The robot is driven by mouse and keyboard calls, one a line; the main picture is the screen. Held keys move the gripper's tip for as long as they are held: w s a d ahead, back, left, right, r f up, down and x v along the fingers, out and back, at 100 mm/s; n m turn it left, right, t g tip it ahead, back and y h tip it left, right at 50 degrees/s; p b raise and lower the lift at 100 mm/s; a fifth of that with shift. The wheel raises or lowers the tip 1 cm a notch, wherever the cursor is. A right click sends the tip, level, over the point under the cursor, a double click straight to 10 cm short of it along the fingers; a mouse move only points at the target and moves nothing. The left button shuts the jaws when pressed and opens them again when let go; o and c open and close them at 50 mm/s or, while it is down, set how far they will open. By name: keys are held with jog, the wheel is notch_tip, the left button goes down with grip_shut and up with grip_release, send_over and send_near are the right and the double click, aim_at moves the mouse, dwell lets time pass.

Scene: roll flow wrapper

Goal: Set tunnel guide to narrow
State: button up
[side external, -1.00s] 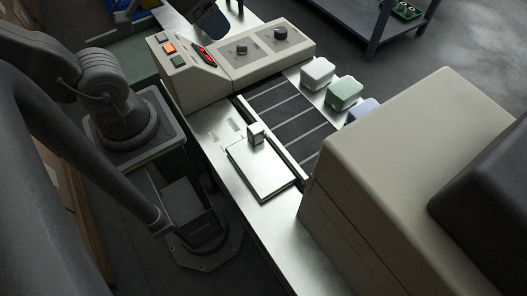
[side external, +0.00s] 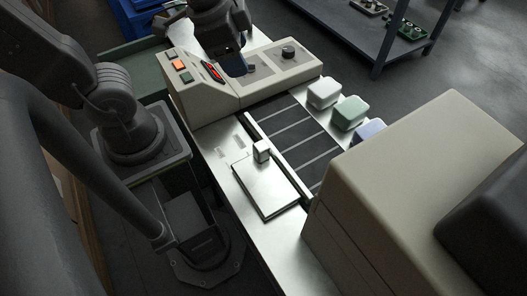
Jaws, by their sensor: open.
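A flat silver plate (side external: 267,190) lies on the metal deck beside the dark belt. A small pale block (side external: 261,151) stands at its far end, like a handle. It looks like the tunnel guide, but no readable label confirms this. Two small pale marks (side external: 228,147) lie on the deck to the left of the block. My gripper (side external: 243,70) is open, pointing down over the beige control panel, well away from the plate. It is close to the panel's left knob (side external: 252,69), which it partly hides. I cannot tell whether it touches the knob.
The control panel (side external: 210,103) has coloured buttons, a red display and a right knob (side external: 288,52). A slatted belt (side external: 292,133) runs beside the plate. White (side external: 324,92), green (side external: 349,112) and bluish (side external: 369,131) blocks stand beyond it. A large beige housing (side external: 410,175) fills the right.

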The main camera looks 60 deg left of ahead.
aim_at(262, 146)
jog(key=d+f+m+g, duration=0.1)
jog(key=d+f+m, duration=0.1)
jog(key=f+m, duration=0.2)
jog(key=w+d+f+m+g, duration=0.1)
jog(key=f+m, duration=0.3)
jog(key=f, duration=0.7)
jog(key=d+f+m+g, duration=0.1)
jog(key=d+f+m, duration=0.2)
jog(key=f, duration=0.5)
jog(key=shift+w+m+g, duration=0.35)
jog(key=shift+m+g, duration=0.05)
jog(key=shift+m, duration=0.3)
jog(key=shift+r, duration=0.1)
jog(key=shift+c, duration=0.3)
grip_shut()
